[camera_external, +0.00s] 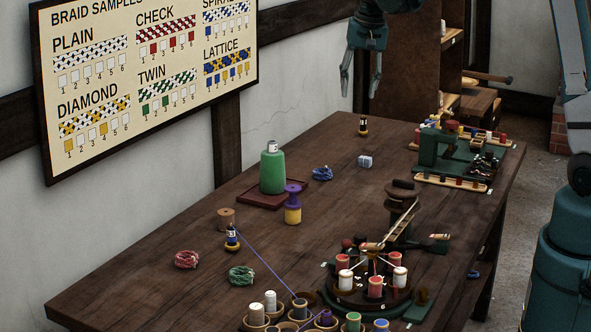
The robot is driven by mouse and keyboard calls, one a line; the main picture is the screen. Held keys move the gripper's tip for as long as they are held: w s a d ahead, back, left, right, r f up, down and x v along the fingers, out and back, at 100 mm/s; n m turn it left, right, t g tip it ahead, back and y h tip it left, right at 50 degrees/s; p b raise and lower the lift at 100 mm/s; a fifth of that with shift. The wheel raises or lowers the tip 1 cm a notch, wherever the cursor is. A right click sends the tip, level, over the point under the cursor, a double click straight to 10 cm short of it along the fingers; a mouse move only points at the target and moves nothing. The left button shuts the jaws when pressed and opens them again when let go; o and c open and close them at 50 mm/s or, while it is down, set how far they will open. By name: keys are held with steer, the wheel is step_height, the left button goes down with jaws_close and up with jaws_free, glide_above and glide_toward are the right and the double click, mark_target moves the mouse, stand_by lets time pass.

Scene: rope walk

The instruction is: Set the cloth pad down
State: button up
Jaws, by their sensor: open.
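My gripper (361,92) hangs fingers-down at the top of the view, over or behind the far end of the table. Its two fingers are spread apart, with nothing visible between them. A small pale blue-white block (365,162) lies on the wooden table (330,205), lower in the picture than my gripper and apart from it. It may be the cloth pad, but it is too small to tell. No other thing is clearly a cloth pad.
Yarn coils, a braiding wheel (340,300) and a green machine (440,150) also occupy the table. A dark bobbin (363,126) stands at the far edge.

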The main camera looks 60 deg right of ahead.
steer(key=s+a+r+n+t, duration=0.1)
steer(key=s+a+r+n, duration=0.25)
steer(key=s+a, duration=0.55)
steer(key=s+a+r+n+t, duration=0.1)
steer(key=s+a+r+n, duration=0.2)
steer(key=s+a+r, duration=0.5)
steer(key=s+a+f+n+t, duration=0.1)
steer(key=s+a+f+n, duration=0.2)
steer(key=s+a, duration=0.4)
steer(key=s+a+f+n+t, duration=0.2)
steer(key=s+a+f+n, duration=0.1)
steer(key=s+a, duration=0.4)
steer(key=shift+s+a+f+y, duration=0.3)
steer(key=shift+s+f+y, duration=0.1)
steer(key=shift+s+f, duration=0.45)
steer(key=shift+f+b, duration=0.35)
steer(key=shift+f, duration=0.05)
